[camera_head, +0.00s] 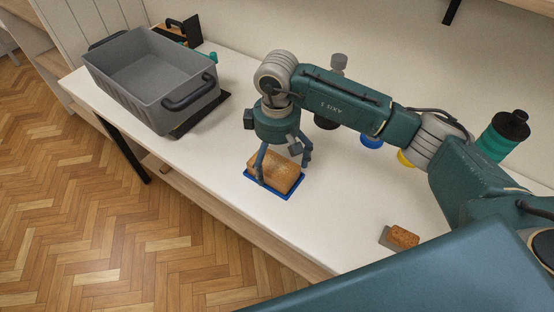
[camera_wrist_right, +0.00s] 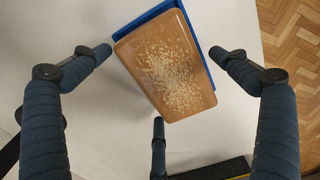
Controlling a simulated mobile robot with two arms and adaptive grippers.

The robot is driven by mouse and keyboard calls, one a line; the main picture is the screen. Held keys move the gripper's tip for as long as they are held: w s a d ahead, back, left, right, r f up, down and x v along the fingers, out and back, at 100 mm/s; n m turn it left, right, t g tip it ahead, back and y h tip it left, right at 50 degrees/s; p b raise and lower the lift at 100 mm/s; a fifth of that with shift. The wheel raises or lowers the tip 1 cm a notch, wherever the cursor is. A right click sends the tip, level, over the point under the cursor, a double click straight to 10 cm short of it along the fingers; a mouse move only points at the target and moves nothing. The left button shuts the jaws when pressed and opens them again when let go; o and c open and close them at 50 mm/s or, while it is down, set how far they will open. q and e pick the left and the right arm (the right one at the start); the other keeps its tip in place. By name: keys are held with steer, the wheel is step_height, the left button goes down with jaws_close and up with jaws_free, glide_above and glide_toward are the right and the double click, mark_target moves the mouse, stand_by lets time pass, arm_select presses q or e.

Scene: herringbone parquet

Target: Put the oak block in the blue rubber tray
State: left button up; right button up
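The oak block (camera_head: 282,173) is a brown slab with a pale speckled top. It lies on the blue rubber tray (camera_head: 287,196), whose rim shows along the front and right. In the right wrist view the block (camera_wrist_right: 165,65) covers most of the tray, and blue edges (camera_wrist_right: 150,17) show at its top and right. My right gripper (camera_head: 284,168) points down over the block. Its three fingers (camera_wrist_right: 158,80) are spread around the block, with gaps that look clear of it. Whether the block is fully seated is hard to tell. My left gripper is not in view.
A grey handled bin (camera_head: 150,80) stands at the left of the white table. A cork-topped block (camera_head: 403,237) lies front right. A teal-and-black bottle (camera_head: 503,135) and several small containers stand toward the back. The table's front edge is close to the tray.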

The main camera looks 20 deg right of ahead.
mark_target(277, 160)
steer(key=shift+r, duration=0.2)
steer(key=shift+w+r, duration=0.1)
steer(key=shift+r, duration=0.2)
step_height(277, 160, up, 11)
steer(key=b, duration=0.2)
steer(key=shift+r, duration=0.2)
